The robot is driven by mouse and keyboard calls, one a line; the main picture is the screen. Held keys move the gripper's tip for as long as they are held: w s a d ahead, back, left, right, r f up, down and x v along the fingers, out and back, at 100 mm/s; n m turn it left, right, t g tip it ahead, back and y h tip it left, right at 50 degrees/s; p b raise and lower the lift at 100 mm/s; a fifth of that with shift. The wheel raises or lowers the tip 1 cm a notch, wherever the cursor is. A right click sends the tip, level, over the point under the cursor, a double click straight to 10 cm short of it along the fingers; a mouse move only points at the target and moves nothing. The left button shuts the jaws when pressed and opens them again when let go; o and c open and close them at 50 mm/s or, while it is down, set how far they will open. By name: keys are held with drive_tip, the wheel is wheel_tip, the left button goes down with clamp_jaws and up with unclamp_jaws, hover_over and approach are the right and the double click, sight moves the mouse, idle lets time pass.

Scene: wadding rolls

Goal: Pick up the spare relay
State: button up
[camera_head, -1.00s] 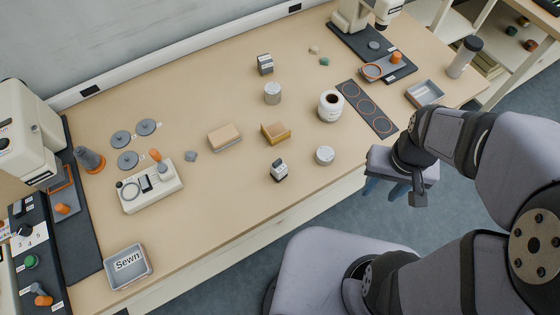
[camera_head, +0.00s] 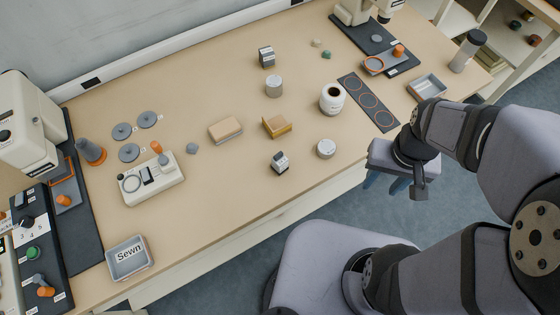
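Two small label-bearing blocks look like relays. One dark grey block with a white label (camera_head: 279,162) stands near the table's front middle. Another grey block with a label (camera_head: 267,57) stands further back. The labels are too small to read, so I cannot tell which is the spare relay. My gripper (camera_head: 386,184) hangs beyond the table's front edge, to the right of both blocks and apart from them. Its two blue fingers are apart, with nothing visible between them.
A grey "Sewn" tray (camera_head: 113,274) is at the front left. The table front between tray and front block is clear.

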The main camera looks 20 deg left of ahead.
drive_tip(key=shift+o, duration=0.8)
drive_tip(key=m, duration=0.7)
hover_over(279, 159)
wheel_tip(279, 159, down, 2)
drive_tip(key=shift+f, duration=0.2)
drive_tip(key=shift+f+p, duration=0.95)
drive_tip(key=shift+f, duration=2.7)
drive_tip(key=c, duration=1.2)
